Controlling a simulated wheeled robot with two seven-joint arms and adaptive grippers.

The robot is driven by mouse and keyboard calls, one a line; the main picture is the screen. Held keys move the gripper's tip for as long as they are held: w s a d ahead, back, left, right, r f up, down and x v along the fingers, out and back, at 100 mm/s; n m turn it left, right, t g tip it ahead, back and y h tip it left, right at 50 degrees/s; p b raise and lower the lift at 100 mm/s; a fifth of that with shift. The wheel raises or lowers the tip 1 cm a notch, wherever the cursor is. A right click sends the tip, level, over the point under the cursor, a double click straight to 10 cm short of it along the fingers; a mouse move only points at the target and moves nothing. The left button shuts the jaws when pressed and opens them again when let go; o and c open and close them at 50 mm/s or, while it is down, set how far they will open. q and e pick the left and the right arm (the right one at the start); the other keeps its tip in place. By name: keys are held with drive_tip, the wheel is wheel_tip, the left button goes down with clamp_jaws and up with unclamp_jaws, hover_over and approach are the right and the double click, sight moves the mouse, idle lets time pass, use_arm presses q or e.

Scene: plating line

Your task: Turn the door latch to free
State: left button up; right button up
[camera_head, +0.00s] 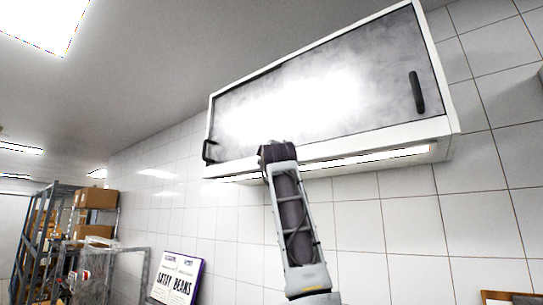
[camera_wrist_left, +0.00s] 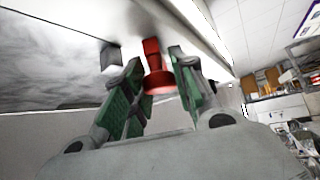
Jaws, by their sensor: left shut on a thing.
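The red door latch (camera_wrist_left: 152,52) shows in the left wrist view, near the edge of the grey door panel (camera_wrist_left: 55,45). My left gripper (camera_wrist_left: 154,68) has its green-padded fingers on both sides of the latch and is shut on it. In the head view my left gripper (camera_head: 277,152) is up at the lower edge of the wall cabinet (camera_head: 345,150), and it hides the latch there. The door (camera_head: 300,95) looks flat against the cabinet front. The latch's exact turn is hard to tell. My right gripper is in neither view.
The door has a black handle (camera_head: 416,92) at right and another black handle (camera_head: 209,150) at left. A lit strip (camera_head: 375,158) runs under the cabinet. A sign (camera_head: 176,278), shelving (camera_head: 38,235) and cartons (camera_head: 97,198) stand lower left. The tiled wall below the cabinet is mostly clear.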

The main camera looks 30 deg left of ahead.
use_arm(q)
drive_tip(key=shift+f+n+g+h, duration=0.1)
drive_tip(key=shift+n+g+h, duration=0.6)
drive_tip(key=shift+n+g, duration=1.45)
drive_tip(key=shift+n+t, duration=0.25)
drive_tip(key=shift+n, duration=0.1)
drive_tip(key=o, duration=1)
drive_tip(key=shift+a, duration=0.1)
drive_tip(key=shift+s, duration=0.1)
drive_tip(key=shift+v, duration=5.9)
